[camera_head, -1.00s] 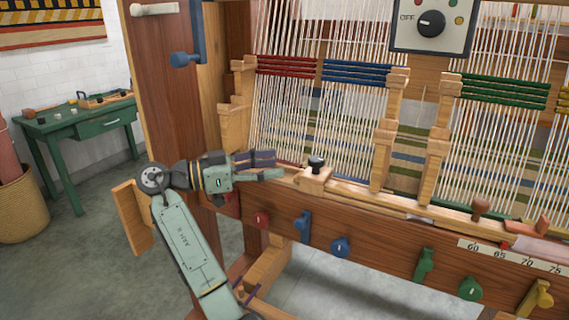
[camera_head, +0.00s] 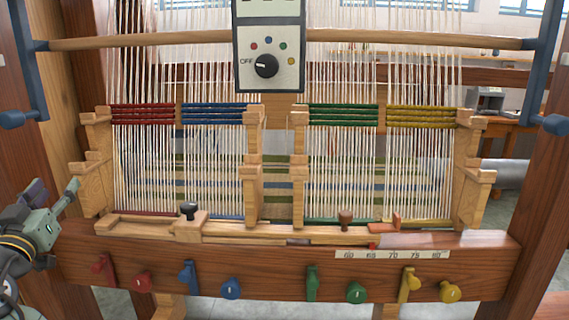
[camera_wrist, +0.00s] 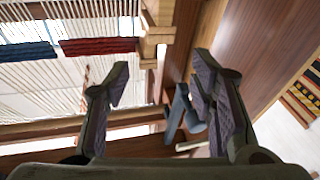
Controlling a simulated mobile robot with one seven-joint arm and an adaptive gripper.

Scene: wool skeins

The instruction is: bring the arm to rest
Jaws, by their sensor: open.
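My gripper (camera_head: 56,196) is at the left edge of the head view, beside the left end of the loom's front beam (camera_head: 290,262). Its fingers point up and to the right. In the wrist view the two fingers (camera_wrist: 161,72) stand wide apart with nothing held between them. My arm behind the gripper is mostly out of the head view.
The loom carries red (camera_head: 143,114), blue (camera_head: 213,114), green (camera_head: 343,116) and yellow (camera_head: 421,116) bundles on white threads. Coloured levers and knobs line the front beam. A control box (camera_head: 269,50) hangs above. A blue crank (camera_wrist: 181,112) shows beyond the fingers.

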